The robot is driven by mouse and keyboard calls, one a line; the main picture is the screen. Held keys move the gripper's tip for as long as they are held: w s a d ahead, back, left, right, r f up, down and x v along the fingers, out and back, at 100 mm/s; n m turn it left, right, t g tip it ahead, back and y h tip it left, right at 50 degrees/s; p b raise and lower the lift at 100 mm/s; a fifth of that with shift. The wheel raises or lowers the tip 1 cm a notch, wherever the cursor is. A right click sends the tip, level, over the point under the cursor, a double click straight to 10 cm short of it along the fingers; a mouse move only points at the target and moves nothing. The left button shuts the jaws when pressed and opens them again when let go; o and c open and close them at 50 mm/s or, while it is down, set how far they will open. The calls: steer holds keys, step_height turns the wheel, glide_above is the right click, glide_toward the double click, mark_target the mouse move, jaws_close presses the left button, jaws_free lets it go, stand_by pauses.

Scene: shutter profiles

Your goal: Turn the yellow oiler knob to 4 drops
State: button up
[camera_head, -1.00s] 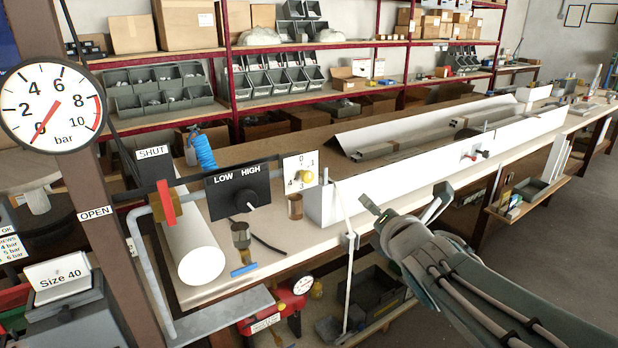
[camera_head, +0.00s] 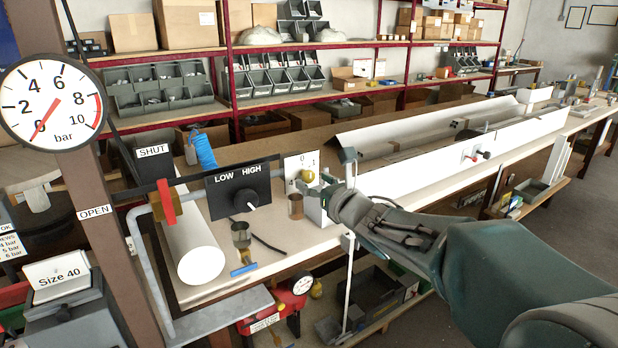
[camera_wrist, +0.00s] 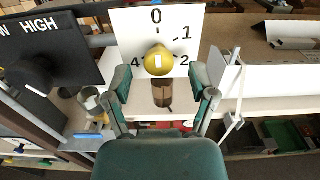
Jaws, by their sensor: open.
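The yellow oiler knob (camera_wrist: 159,61) sits on a white dial plate (camera_wrist: 133,20) marked 0, 1, 2 and 4 in the wrist view. A white mark on the knob points down, between the 4 and the 2. In the head view the knob (camera_head: 307,176) shows just left of my gripper (camera_head: 338,170). In the wrist view my gripper (camera_wrist: 165,82) is open, with one finger on each side below the knob. The fingers appear apart from the knob. An amber cup (camera_wrist: 162,93) hangs below the knob, between the fingers.
A black LOW/HIGH panel (camera_head: 223,197) with its own knob stands left of the dial. A red lever (camera_head: 165,203) and a white roll (camera_head: 202,262) are further left. A long white profile (camera_head: 455,160) lies along the bench to the right.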

steer(key=shift+x, duration=1.2)
steer(key=shift+s, duration=0.1)
steer(key=shift+c, duration=0.3)
jaws_close()
